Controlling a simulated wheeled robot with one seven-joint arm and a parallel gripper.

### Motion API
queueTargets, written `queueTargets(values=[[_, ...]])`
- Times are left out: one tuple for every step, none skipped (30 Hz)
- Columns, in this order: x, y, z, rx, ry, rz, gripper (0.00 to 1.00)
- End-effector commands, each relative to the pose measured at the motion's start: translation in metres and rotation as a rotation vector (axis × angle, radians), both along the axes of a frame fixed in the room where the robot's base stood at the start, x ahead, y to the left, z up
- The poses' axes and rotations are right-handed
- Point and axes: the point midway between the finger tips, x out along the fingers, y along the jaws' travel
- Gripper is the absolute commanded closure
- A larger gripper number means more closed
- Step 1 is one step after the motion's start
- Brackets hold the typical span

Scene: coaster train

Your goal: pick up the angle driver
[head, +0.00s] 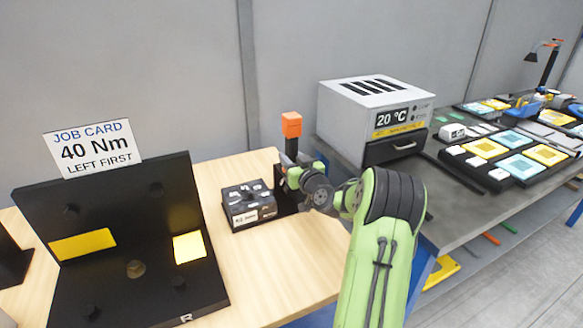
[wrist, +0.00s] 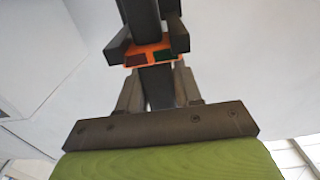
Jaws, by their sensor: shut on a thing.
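The angle driver (head: 291,125) is a dark upright tool with an orange block on top, near the back right of the wooden table in the head view. My gripper (head: 288,173) is shut on its dark shaft, below the orange block. In the wrist view, the dark shaft (wrist: 158,88) runs between the two fingers of my gripper (wrist: 158,78), with an orange part beyond them. My wrist partly hides the tool's lower end. I cannot tell whether it touches the black stand (head: 284,203) behind my gripper.
A black box (head: 248,205) sits just left of the stand. A black board (head: 110,255) with yellow patches and a job card (head: 93,148) reading 40 Nm stands at left. A grey table at right holds a white 20 °C unit (head: 345,110) and several trays.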

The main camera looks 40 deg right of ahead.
Motion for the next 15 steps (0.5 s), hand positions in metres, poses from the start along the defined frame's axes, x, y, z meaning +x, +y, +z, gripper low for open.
queueTargets(values=[[0.000, 0.000, 0.004, -0.004, -0.009, 0.000, 1.00], [0.000, 0.000, 0.004, -0.004, -0.009, 0.000, 1.00], [0.000, 0.000, 0.004, -0.004, -0.009, 0.000, 1.00], [0.000, 0.000, 0.004, -0.003, -0.008, 0.000, 1.00], [0.000, 0.000, 0.004, -0.003, -0.008, 0.000, 1.00], [0.000, 0.000, 0.004, -0.003, -0.008, 0.000, 1.00], [0.000, 0.000, 0.004, -0.003, -0.008, 0.000, 1.00], [0.000, 0.000, 0.005, -0.003, -0.008, 0.000, 1.00], [0.000, 0.000, 0.006, -0.004, -0.008, 0.000, 1.00], [0.000, 0.000, 0.007, -0.005, -0.009, 0.001, 1.00], [0.001, 0.000, 0.009, -0.006, -0.009, 0.001, 1.00], [0.001, 0.000, 0.013, -0.007, -0.008, 0.001, 1.00], [0.001, 0.000, 0.016, -0.008, -0.009, 0.001, 1.00], [0.001, 0.000, 0.019, -0.007, -0.009, 0.001, 1.00], [0.000, 0.000, 0.024, -0.007, -0.009, 0.000, 1.00]])
